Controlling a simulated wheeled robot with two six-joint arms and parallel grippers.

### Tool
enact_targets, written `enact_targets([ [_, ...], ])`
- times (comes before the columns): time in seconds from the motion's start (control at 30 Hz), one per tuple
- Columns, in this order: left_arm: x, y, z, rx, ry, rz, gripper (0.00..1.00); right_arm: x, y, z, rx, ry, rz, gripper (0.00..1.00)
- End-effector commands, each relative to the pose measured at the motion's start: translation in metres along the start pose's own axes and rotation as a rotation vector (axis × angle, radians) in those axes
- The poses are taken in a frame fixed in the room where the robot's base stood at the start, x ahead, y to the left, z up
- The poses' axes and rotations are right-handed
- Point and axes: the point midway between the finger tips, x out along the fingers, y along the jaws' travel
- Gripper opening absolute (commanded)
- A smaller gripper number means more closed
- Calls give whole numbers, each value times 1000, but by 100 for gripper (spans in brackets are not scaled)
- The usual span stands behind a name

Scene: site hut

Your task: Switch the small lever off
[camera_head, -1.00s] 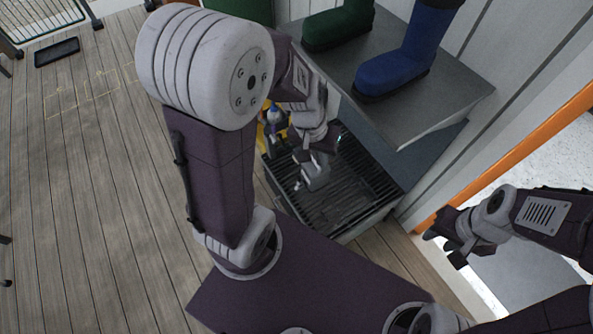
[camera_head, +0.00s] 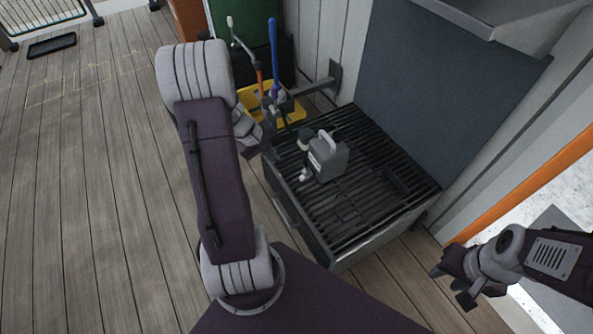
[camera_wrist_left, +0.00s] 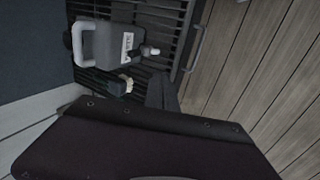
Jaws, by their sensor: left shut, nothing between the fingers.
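A grey device (camera_head: 327,160) with a loop handle and a white label stands on the black grate. It also shows in the left wrist view (camera_wrist_left: 112,45). A small light-tipped stub (camera_head: 306,175), possibly the small lever, sticks out of its label side and shows in the left wrist view (camera_wrist_left: 152,50). Whether it is on or off I cannot tell. My left gripper (camera_wrist_left: 160,92) is shut and empty, apart from the device, by the grate's edge; in the head view it is partly hidden behind my forearm. My right gripper (camera_head: 451,287) is open and empty at the lower right.
The grate (camera_head: 365,185) tops a low grey box with a front handle (camera_head: 285,207). Behind it are a yellow bucket (camera_head: 290,108), a blue-handled tool (camera_head: 274,55) and a wall bracket (camera_head: 335,78). A grey shelf (camera_head: 480,20) overhangs at the upper right.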

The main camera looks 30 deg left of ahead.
Motion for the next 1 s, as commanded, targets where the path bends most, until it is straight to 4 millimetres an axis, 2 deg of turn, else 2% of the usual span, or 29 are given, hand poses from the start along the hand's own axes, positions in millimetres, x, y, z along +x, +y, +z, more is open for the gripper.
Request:
enact_targets([
  [0.07,2,1,0,2,-1,0,0,1,0,0,0,1,0,37],
  [0.17,17,-1,1,3,-2,-1,0,10,0,1,0,1,0,37],
  [0.57,105,-2,2,4,-3,-1,0,62,1,6,0,0,0,37],
  [0.7,106,23,1,10,-1,0,0,57,1,6,0,0,0,37],
  [0.8,109,33,1,8,-1,0,0,58,1,6,0,0,0,37],
  [1.0,111,40,1,3,-1,-1,0,58,1,6,0,0,0,37],
])
